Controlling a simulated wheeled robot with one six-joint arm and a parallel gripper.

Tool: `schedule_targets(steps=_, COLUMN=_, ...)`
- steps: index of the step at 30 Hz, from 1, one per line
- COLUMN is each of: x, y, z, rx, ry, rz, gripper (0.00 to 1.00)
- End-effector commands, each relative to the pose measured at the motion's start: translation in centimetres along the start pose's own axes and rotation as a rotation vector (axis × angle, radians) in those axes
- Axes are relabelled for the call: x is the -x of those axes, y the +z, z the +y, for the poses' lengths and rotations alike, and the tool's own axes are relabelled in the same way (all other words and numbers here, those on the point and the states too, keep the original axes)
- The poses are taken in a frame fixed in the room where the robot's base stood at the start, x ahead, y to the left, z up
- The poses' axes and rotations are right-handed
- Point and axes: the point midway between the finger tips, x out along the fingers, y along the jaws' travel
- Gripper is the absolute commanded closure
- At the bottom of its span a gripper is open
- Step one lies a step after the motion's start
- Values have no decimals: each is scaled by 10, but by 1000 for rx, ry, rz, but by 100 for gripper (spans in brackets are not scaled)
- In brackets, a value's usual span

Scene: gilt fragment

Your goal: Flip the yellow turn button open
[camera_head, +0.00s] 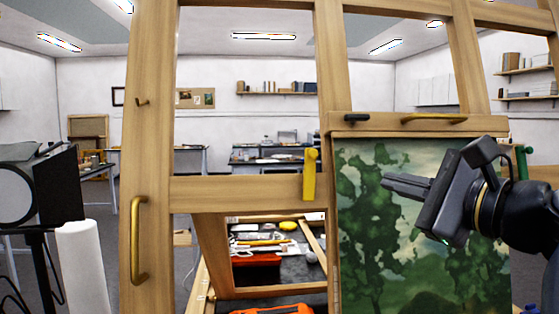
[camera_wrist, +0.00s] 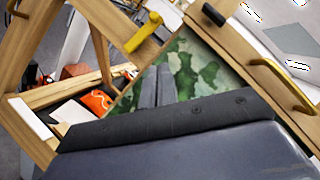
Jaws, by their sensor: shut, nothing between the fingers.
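The yellow turn button (camera_head: 309,174) is mounted on the wooden frame, at the joint of the crossbar and the middle post. It stands about upright in the head view, with its rounded knob end at the top. It also shows in the wrist view (camera_wrist: 143,33), slanted by the camera's tilt. My gripper (camera_head: 384,183) is shut and empty, in front of the green landscape painting (camera_head: 365,260), to the right of the button and apart from it. The fingers of my gripper (camera_wrist: 158,72) also show in the wrist view, below and right of the button.
A brass handle (camera_head: 138,240) is on the left post, and another brass handle (camera_head: 434,119) is on the bar above the painting. A small black knob (camera_head: 356,118) sits beside it. Behind the frame opening are a red box (camera_head: 256,266) and an orange object (camera_head: 265,310).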

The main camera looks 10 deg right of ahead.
Motion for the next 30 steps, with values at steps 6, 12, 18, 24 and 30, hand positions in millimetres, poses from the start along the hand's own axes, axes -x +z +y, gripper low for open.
schedule_targets(steps=6, x=-26, y=2, z=0, rx=-2, ry=4, rz=-5, gripper=100)
schedule_targets(steps=12, x=-52, y=2, z=0, rx=-2, ry=4, rz=-5, gripper=100)
schedule_targets(steps=18, x=-80, y=2, z=-1, rx=-3, ry=4, rz=-5, gripper=100)
schedule_targets(steps=24, x=-102, y=15, z=-2, rx=0, ry=3, rz=-4, gripper=100)
schedule_targets(steps=30, x=-114, y=26, z=-1, rx=0, ry=1, rz=-1, gripper=100)
